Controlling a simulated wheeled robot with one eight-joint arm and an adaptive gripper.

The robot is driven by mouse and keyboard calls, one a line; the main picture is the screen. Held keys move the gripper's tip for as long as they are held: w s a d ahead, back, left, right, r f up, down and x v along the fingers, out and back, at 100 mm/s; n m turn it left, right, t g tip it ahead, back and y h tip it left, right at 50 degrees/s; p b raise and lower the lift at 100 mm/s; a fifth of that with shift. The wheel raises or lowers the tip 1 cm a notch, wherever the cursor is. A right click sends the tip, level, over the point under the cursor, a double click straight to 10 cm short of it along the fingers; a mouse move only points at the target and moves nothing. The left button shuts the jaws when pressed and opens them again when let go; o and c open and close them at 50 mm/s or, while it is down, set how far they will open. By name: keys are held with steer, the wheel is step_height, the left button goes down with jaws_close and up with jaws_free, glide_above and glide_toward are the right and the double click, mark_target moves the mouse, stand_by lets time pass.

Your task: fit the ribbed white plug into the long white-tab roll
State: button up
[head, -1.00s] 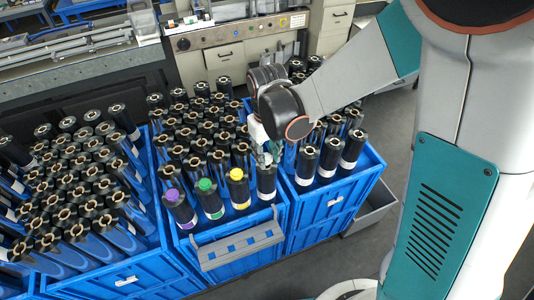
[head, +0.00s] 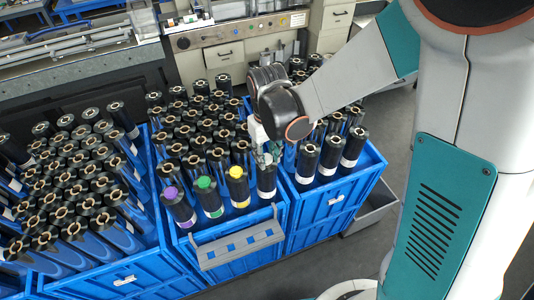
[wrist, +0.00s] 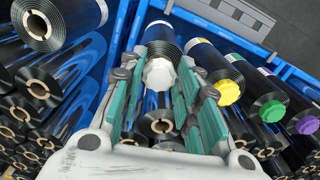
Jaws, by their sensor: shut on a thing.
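The ribbed white plug (wrist: 159,74) is between the two teal fingers of my gripper (wrist: 160,84) in the wrist view, and the gripper is shut on it. The long white-tab roll (wrist: 160,42) is directly behind the plug, black with a white tab near its far end. The plug covers the roll's end face, and I cannot tell how deep it sits. In the head view, my gripper (head: 267,153) points down over the top of the white-tab roll (head: 266,182), at the front right corner of the middle blue crate. The plug is hard to make out there.
Rolls with yellow (head: 237,173), green (head: 205,183) and purple (head: 170,193) plugs stand to the left in the same row. The middle crate (head: 236,275) is packed with other rolls. The right crate (head: 333,205) holds more white-banded rolls close by.

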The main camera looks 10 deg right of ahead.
mark_target(267, 158)
steer(key=shift+f+b, duration=0.4)
steer(key=shift+f, duration=0.1)
stand_by(0.3)
steer(key=o, duration=0.4)
steer(key=shift+o, duration=0.2)
step_height(267, 158, up, 11)
steer(key=p, duration=0.7)
stand_by(0.3)
stand_by(0.5)
